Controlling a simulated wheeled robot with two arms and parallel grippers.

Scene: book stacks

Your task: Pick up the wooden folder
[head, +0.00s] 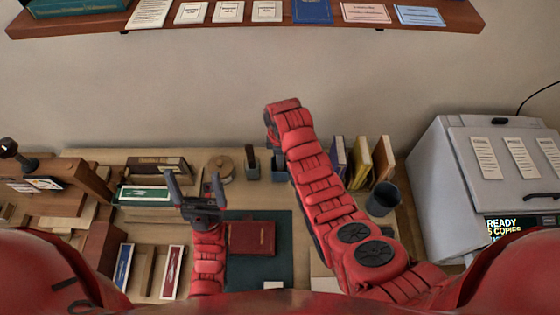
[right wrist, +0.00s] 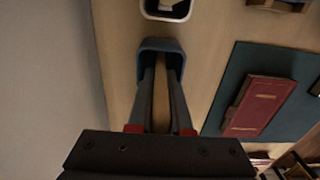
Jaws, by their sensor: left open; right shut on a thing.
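A brown, wood-coloured upright folder (head: 384,161) stands at the right end of a short row on the desk in the head view; I cannot tell for sure that it is the wooden folder. My left gripper (head: 193,178) is open and empty above the desk, left of the dark green mat. My right gripper (right wrist: 161,66) points down at the back of the desk and is mostly hidden by its arm in the head view. In the right wrist view its fingers close at a blue-grey cup (right wrist: 160,45); the exact contact is unclear.
A dark red folder (head: 251,238) lies on the green mat (head: 270,270). A dark cup (head: 383,199) stands near the upright row. A grey copier (head: 455,190) is at the right. A shelf (head: 435,20) with labels runs above. Wooden organisers (head: 60,200) fill the left.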

